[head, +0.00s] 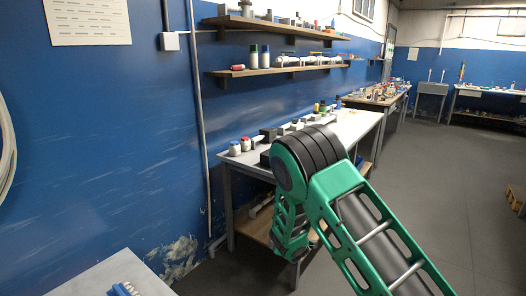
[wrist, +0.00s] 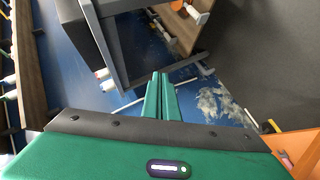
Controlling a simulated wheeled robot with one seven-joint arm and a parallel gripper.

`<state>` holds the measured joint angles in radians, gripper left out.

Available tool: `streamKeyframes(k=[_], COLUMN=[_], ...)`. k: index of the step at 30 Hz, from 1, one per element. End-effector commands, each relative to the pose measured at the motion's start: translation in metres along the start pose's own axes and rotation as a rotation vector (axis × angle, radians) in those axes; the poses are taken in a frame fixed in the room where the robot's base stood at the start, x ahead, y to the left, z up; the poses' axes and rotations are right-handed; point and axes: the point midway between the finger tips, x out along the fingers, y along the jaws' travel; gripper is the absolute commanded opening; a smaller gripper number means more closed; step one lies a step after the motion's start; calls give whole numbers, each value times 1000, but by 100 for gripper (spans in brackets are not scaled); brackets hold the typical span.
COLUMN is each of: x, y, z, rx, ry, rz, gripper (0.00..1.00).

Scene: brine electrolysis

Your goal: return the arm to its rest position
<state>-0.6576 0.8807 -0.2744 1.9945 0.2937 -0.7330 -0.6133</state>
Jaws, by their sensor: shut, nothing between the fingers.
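My gripper (wrist: 161,92) shows in the wrist view, with its two green fingers side by side, shut and empty. Beyond the fingers are the blue wall and the workbench, seen at a steep tilt. In the head view my green and black arm rises from the lower right to a bent joint in front of the workbench (head: 357,126). The gripper itself cannot be made out in the head view.
The workbench carries several small bottles (head: 240,146) and dark blocks. Two wooden shelves (head: 277,70) hang on the blue wall above it. A grey table corner (head: 100,277) is at the lower left. Grey floor (head: 440,165) is open at the right.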

Motion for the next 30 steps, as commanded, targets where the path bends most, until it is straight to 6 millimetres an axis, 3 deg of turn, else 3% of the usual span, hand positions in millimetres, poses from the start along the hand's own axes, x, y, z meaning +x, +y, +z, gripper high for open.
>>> streamKeyframes(k=[1,6,11,15,22,30], x=[-10,-49,-100,-152,-251,-377], y=[24,78,116,138,155,146], z=[19,83,140,184,243,285], rx=[52,228,399,551,801,1087], ry=[-49,-219,-370,-491,-675,-868], rz=[-2,-32,-60,-84,-123,-176], gripper=[0,0,0,0,0,0])
